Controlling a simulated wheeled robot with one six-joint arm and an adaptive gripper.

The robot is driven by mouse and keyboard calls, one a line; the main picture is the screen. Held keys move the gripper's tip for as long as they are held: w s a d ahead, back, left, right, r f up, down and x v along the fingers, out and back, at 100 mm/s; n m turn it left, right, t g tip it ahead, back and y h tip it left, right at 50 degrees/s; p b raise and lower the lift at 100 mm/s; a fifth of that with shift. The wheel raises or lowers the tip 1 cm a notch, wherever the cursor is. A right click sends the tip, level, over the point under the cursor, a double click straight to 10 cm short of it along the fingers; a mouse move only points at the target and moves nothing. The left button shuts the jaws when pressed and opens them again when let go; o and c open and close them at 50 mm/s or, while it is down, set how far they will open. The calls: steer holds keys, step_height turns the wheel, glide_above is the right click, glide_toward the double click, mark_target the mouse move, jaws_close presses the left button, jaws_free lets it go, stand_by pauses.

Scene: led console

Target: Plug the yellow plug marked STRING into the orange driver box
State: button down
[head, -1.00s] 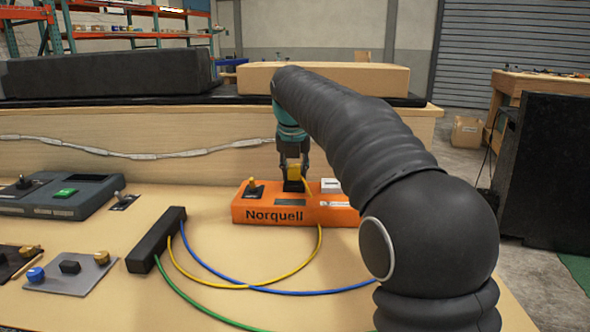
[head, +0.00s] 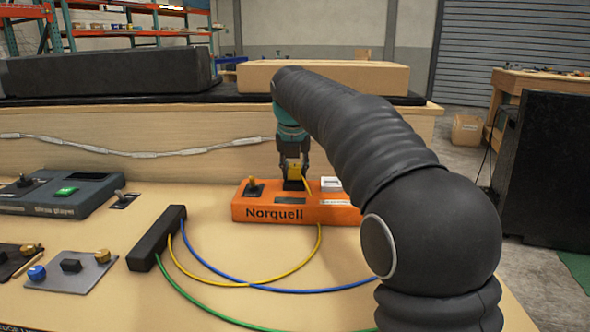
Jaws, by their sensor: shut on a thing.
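The orange driver box (head: 275,215), lettered Norquell, sits on the bench in the head view. A small toggle with a yellow tip stands on its left part, and a white piece on its right. My gripper (head: 293,172) points down over the middle of the box, shut on the yellow plug (head: 294,172). The plug's lower end is at or just above a dark part of the box top; I cannot tell whether it is inserted. The STRING marking is too small to read. A yellow cable (head: 294,268) runs in front of the box.
A black strip (head: 158,238) with yellow, blue and green cables lies left of the box. A grey console (head: 57,196) and a plate with knobs (head: 70,272) lie farther left. A light strip (head: 130,152) hangs along the back panel. My arm hides the bench's right side.

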steer(key=shift+s+f, duration=0.1)
steer(key=shift+f, duration=0.75)
steer(key=c, duration=0.8)
jaws_free()
steer(key=o, duration=0.8)
steer(key=shift+a+r, duration=0.1)
steer(key=shift+r, duration=0.15)
steer(key=shift+r, duration=0.1)
steer(key=shift+r, duration=0.4)
steer(key=shift+r+p, duration=0.4)
steer(key=shift+r, duration=2.7)
